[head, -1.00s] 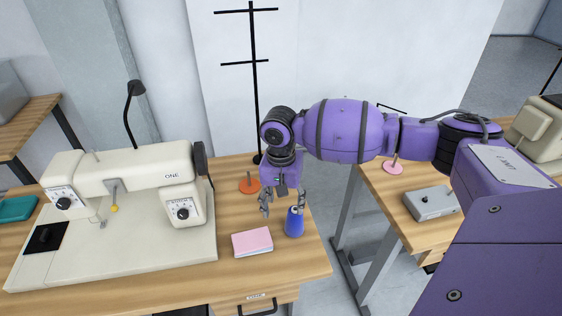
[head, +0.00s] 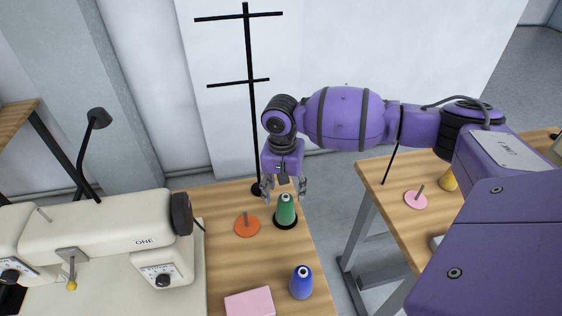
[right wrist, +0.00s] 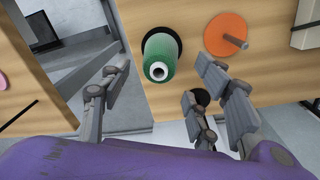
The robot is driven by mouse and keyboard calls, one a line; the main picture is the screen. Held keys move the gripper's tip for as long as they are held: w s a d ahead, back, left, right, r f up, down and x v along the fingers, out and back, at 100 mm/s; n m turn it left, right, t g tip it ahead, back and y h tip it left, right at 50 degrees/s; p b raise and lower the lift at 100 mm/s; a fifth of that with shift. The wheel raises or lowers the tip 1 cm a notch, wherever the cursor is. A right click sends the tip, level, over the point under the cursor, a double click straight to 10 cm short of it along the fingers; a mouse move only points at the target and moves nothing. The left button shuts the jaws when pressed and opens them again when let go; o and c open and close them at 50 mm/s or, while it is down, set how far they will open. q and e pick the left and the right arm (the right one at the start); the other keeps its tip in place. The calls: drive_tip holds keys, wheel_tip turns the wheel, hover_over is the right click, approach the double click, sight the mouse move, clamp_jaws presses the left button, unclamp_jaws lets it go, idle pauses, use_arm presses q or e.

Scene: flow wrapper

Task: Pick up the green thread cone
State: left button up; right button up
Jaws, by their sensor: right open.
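The green thread cone (head: 286,208) stands upright on a black disc near the back right of the sewing table, and it also shows in the right wrist view (right wrist: 159,55). My right gripper (head: 285,190) is open and empty, just behind and above the cone in the head view. In the right wrist view the fingers (right wrist: 163,80) are spread, with the cone's top beyond the gap between them. I cannot tell whether a finger touches it. My left gripper is in neither view.
An orange disc with a peg (head: 246,225) is left of the cone. A blue cone (head: 301,283) and a pink block (head: 249,302) lie nearer. A sewing machine (head: 105,232) stands left and a black stand (head: 252,120) behind. A second table (head: 400,222) is right, across a gap.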

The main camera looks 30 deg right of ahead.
sight(287, 206)
drive_tip(key=f, duration=0.6)
drive_tip(key=shift+s+d+f, duration=0.2)
drive_tip(key=shift+s+f, duration=0.1)
drive_tip(key=shift+c, duration=0.3)
drive_tip(key=c, duration=1.2)
